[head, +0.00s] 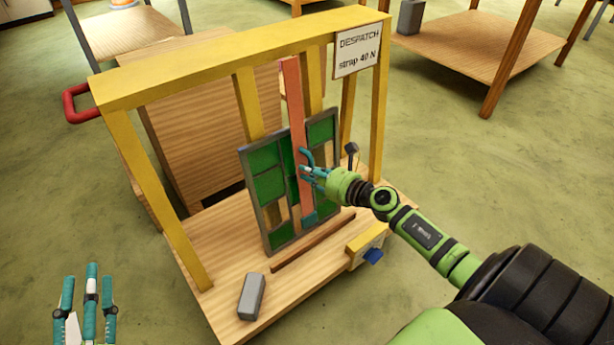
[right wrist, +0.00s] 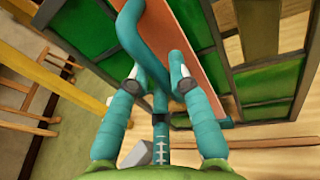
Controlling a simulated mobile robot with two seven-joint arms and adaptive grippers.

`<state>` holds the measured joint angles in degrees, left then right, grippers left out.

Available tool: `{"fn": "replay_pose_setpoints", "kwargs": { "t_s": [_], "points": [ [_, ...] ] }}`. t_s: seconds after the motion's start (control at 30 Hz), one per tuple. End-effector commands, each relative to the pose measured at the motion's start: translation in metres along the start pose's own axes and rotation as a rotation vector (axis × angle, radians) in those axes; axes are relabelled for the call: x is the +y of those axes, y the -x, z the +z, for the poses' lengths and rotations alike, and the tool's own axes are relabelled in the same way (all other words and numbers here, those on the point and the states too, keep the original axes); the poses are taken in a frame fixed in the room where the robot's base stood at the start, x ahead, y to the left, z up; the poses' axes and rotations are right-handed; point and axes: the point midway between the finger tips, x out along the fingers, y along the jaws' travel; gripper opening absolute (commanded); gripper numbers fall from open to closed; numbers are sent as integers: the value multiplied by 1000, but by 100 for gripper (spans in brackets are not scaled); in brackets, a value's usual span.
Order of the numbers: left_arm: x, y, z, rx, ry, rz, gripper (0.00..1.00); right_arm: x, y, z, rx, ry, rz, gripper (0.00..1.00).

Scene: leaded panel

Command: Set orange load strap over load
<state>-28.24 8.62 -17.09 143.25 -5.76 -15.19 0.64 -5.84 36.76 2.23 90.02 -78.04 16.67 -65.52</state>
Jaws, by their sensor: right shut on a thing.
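The load, a leaded panel (head: 270,187) with green glass and dark edges, stands leaning against yellow uprights in the head view; it fills the upper right of the right wrist view (right wrist: 265,115). The orange load strap (head: 292,95) hangs from the top beam down across the panel's front, with a teal piece at its lower end. It shows in the right wrist view (right wrist: 198,40) beside my fingers. My right gripper (head: 308,168) is shut on the strap in front of the panel; its fingers partly hide the grip. My left gripper (head: 88,290) is open and empty, away from the stand.
A yellow frame (head: 235,55) with a sign (head: 358,50) surrounds the panel. A red handle (head: 76,103) juts out left. A grey block (head: 252,297), a brown strip (head: 315,240) and a blue knob (head: 373,257) are at the front.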

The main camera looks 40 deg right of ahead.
Motion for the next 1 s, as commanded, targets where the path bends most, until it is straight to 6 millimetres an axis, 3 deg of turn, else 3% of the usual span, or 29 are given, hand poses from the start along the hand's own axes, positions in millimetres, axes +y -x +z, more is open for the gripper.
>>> {"fn": "replay_pose_setpoints", "kwargs": {
  "t_s": [0.47,0.5,0.53,1.0],
  "points": [
    [1,0,-6,27,0,3,40,-8,1,2,-1,22,-14,0],
    [1,0,-6,27,0,3,40,-8,1,2,-1,21,-15,36],
    [1,0,-6,27,0,3,40,-8,1,2,-1,21,-15,46],
    [1,0,-5,26,0,3,40,-6,1,-1,5,15,-10,46]
  ]
}}
